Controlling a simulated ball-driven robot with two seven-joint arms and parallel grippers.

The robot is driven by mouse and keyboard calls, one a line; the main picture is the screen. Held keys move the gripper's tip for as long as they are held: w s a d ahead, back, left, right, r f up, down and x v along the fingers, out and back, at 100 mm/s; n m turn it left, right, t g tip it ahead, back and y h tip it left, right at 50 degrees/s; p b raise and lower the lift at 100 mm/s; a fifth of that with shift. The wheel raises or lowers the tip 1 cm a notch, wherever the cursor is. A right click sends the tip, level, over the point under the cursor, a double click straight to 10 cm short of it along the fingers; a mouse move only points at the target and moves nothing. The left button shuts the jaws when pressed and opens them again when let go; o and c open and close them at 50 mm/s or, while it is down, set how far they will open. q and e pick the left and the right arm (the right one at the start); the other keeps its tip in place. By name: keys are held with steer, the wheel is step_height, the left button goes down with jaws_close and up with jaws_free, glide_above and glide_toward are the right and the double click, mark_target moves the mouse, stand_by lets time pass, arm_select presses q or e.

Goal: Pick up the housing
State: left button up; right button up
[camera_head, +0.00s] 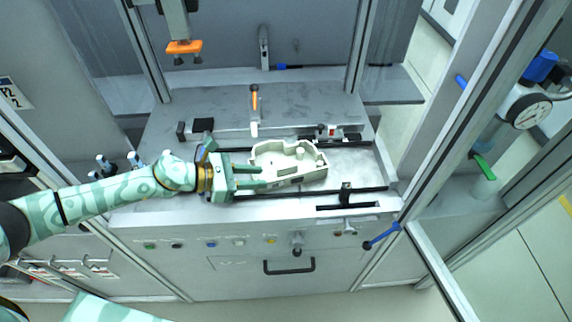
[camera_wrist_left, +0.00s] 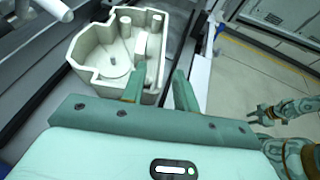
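The housing (camera_head: 288,166) is a cream, open-topped shell with inner walls and posts. It lies on the flat grey bed of the machine. It also shows at the upper left of the left wrist view (camera_wrist_left: 112,55). My left gripper (camera_head: 262,177) is at the housing's left front side, fingers pointing right. In the left wrist view its two fingers (camera_wrist_left: 160,82) are apart, with a corner of the housing showing between them; contact is unclear. My right gripper (camera_wrist_left: 262,115) shows at the right of the left wrist view, away from the housing, with its fingers apart.
A tool with an orange plate (camera_head: 184,47) hangs above the bed at the back left. An orange-handled clamp (camera_head: 255,100) stands behind the housing. A black bracket (camera_head: 346,190) is at the front right. Frame posts flank the bed, and a gauge (camera_head: 528,110) is at far right.

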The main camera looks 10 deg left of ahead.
mark_target(286, 177)
arm_select(q)
steer(key=x, duration=0.6)
steer(key=shift+w+d+r, duration=0.1)
steer(key=shift+d+r, duration=0.1)
steer(key=shift+d, duration=0.3)
jaws_close()
